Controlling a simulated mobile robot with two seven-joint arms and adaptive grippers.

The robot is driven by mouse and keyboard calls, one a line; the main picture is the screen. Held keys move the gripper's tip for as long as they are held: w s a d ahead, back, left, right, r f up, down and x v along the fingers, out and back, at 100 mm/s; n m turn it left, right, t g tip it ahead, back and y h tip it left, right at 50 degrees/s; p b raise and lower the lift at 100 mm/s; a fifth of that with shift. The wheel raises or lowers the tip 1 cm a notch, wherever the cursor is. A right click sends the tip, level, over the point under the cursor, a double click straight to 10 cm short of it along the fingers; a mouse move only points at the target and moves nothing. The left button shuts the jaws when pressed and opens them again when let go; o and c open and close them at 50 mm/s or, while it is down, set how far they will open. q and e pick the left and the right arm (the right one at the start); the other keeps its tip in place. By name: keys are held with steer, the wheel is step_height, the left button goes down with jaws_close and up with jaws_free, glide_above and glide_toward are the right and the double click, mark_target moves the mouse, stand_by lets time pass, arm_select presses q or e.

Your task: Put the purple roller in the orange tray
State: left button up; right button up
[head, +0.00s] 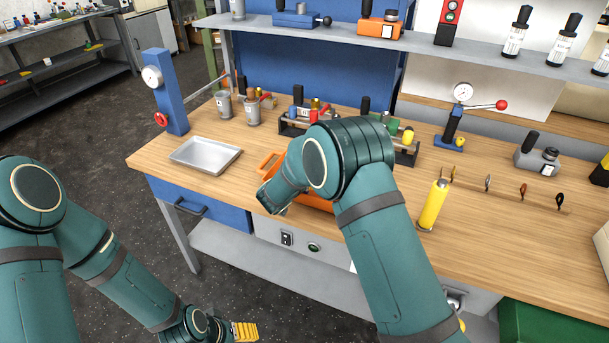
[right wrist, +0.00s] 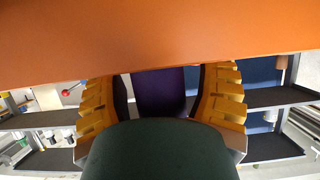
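The orange tray (head: 318,204) lies on the bench near its front edge in the head view, mostly hidden behind my right arm. In the right wrist view the orange tray wall (right wrist: 160,40) fills the top and hides my right fingertips. The purple roller (right wrist: 159,92) stands between the yellow-padded fingers of my right gripper (right wrist: 160,85); its ends are hidden. Narrow strips show beside it, and I cannot tell whether the fingers touch it. My left gripper (head: 245,331) is low at the bottom of the head view, away from the bench; its opening is unclear.
A silver tray (head: 205,154) lies to the left of the orange tray. A yellow bottle (head: 432,205) stands to the right, close to my right arm. Racks with coloured parts (head: 408,150) stand behind. A shelf (head: 340,35) runs above the bench.

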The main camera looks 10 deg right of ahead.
steer(key=shift+r, duration=0.1)
steer(key=shift+r+p, duration=0.15)
steer(key=shift+p, duration=0.2)
steer(key=v, duration=1.2)
steer(key=s+d+f+g, duration=0.1)
steer(key=s+f, duration=0.1)
steer(key=f, duration=0.1)
steer(key=s+d+f+n+g, duration=0.1)
steer(key=s+f+g, duration=0.1)
steer(key=s+d+f+g, duration=0.1)
steer(key=s+f, duration=0.1)
steer(key=f, duration=0.1)
steer(key=shift+d+f+n+g+y, duration=0.3)
steer(key=shift+d+f+y, duration=0.05)
steer(key=shift+y, duration=0.05)
steer(key=s+f+n+g+y, duration=0.1)
steer(key=s+f+y, duration=0.4)
steer(key=s, duration=0.5)
steer(key=s+f+n+g+y, duration=0.2)
steer(key=s+f+y, duration=0.3)
steer(key=s, duration=0.6)
steer(key=shift+s+a+f+g, duration=0.3)
steer(key=shift+a+f+g, duration=0.1)
steer(key=shift+f+g, duration=0.55)
